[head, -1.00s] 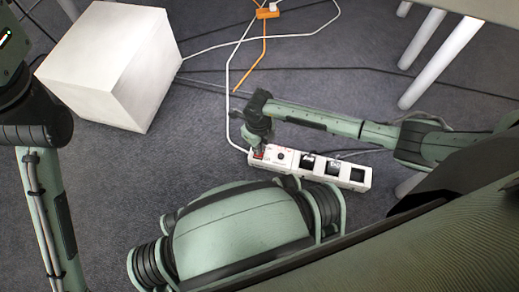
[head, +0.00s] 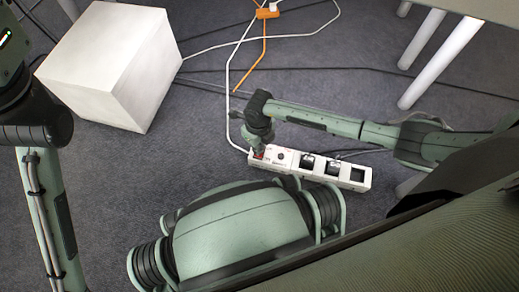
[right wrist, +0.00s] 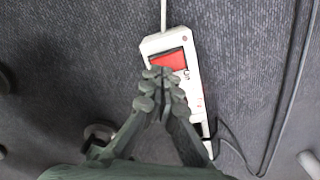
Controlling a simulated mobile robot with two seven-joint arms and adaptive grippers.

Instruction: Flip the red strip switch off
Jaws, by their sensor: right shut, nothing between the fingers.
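The white power strip (head: 318,168) lies on the carpet in the head view, with black plugs in some of its sockets. Its red switch (right wrist: 170,60) is at the cable end and shows clearly in the right wrist view. My right gripper (right wrist: 163,76) is shut and empty, its fingertips over the near edge of the red switch. I cannot tell whether they touch it. In the head view the right gripper (head: 257,150) points down at the switch end of the strip. Only my left arm shows at the left edge; its gripper is out of view.
A white box (head: 105,70) stands on the carpet at the upper left. An orange power strip (head: 268,12) lies at the top with cables running from it. White table legs (head: 425,45) stand at the upper right. Dark cables cross the floor.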

